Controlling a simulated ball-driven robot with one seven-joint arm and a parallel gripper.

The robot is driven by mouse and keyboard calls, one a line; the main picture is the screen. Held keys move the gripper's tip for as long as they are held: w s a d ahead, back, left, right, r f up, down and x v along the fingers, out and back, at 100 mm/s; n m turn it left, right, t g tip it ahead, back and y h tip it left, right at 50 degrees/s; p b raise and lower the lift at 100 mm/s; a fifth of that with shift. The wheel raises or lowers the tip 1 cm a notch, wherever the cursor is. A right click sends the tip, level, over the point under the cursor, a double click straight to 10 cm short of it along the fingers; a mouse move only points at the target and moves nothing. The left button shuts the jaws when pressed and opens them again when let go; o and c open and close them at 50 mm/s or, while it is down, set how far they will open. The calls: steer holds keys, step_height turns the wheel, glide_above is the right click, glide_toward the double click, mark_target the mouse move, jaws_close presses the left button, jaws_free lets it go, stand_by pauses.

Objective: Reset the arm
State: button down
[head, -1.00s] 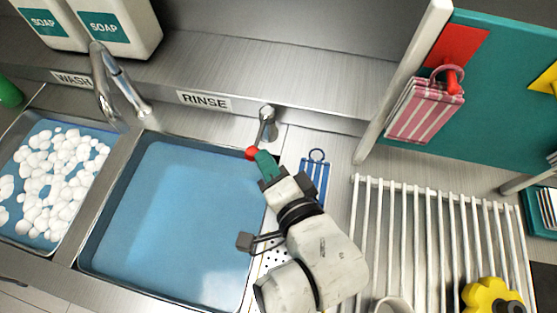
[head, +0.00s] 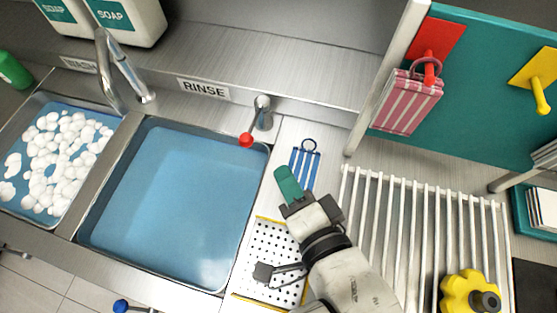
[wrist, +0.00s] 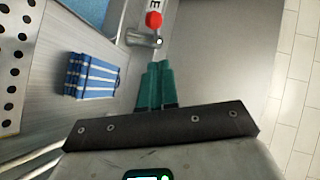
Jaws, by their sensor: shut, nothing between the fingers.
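My gripper (head: 288,184) has green fingers and is shut and empty. In the head view it hangs over the counter strip between the rinse sink and the white slatted rack, just below a folded blue striped cloth (head: 305,163). The wrist view shows the green fingers (wrist: 156,84) pressed together, with the blue cloth (wrist: 91,75) to their left. The tap lever with a red knob (head: 246,140) stands at the rinse sink's back right corner, apart from my fingers. The red knob (wrist: 154,19) also shows beyond the fingertips in the wrist view.
The rinse sink (head: 270,150) holds blue water, and a foamy wash sink lies left of it. A white slatted rack (head: 395,181) and a yellow flower-shaped thing (head: 455,300) are at right. A perforated tray (head: 262,232) lies beside my arm. A striped pink cloth (head: 411,105) hangs above.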

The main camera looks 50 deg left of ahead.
steer(key=v, duration=0.3)
steer(key=shift+s+d, duration=0.15)
steer(key=shift+s, duration=0.15)
steer(key=shift+r, duration=0.15)
